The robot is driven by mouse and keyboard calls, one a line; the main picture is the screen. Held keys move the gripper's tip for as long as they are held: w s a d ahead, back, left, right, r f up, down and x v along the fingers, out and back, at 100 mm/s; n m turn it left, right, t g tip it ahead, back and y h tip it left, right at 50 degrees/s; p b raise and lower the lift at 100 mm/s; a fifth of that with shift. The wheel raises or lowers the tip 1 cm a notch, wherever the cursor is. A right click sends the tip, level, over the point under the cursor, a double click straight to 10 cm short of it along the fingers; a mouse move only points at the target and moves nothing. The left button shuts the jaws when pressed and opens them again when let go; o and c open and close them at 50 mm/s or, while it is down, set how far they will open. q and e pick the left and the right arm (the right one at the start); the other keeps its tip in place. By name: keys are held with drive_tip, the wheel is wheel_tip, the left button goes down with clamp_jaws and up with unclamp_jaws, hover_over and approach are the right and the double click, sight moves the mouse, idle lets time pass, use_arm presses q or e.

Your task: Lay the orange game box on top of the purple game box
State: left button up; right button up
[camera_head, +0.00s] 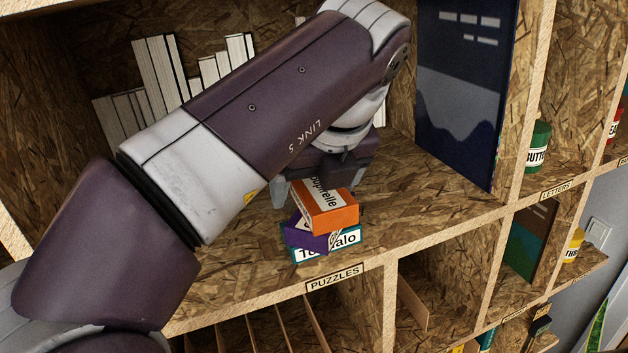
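The orange game box (330,214) lies at an angle on top of the purple game box (308,236), near the front edge of the shelf. The purple box lies on a teal and white box (346,240), so the three form a small stack with edges turned differently. My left gripper (316,190) is just behind and above the orange box. Its fingers are spread wide, one on each side of the box's far end, with a small gap showing at the left finger. The right fingertip is partly hidden. My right gripper is not in view.
White books (152,80) stand at the back left, partly behind my arm. A dark blue picture panel (460,95) stands at the right of this compartment. A "PUZZLES" label (336,277) marks the shelf edge. Bare shelf lies right of the stack. A green can (538,145) stands in the neighbouring compartment.

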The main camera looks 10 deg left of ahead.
sight(331, 200)
use_arm(q)
drive_tip(key=shift+f, duration=0.35)
drive_tip(key=shift+d+f, duration=0.15)
drive_tip(key=shift+d, duration=0.05)
idle(0.4)
drive_tip(key=shift+r+p, duration=0.6)
drive_tip(key=shift+r, duration=0.05)
drive_tip(key=v, duration=0.5)
drive_tip(key=w+p+v, duration=0.1)
drive_tip(key=v, duration=0.1)
drive_tip(key=shift+s+d+r, duration=0.1)
drive_tip(key=shift+d+r, duration=0.2)
drive_tip(key=shift+d, duration=0.1)
drive_tip(key=shift+s+r, duration=0.2)
drive_tip(key=shift+s, duration=0.05)
drive_tip(key=shift+s+a, duration=0.1)
drive_tip(key=shift+a, duration=0.2)
drive_tip(key=shift+w, duration=0.2)
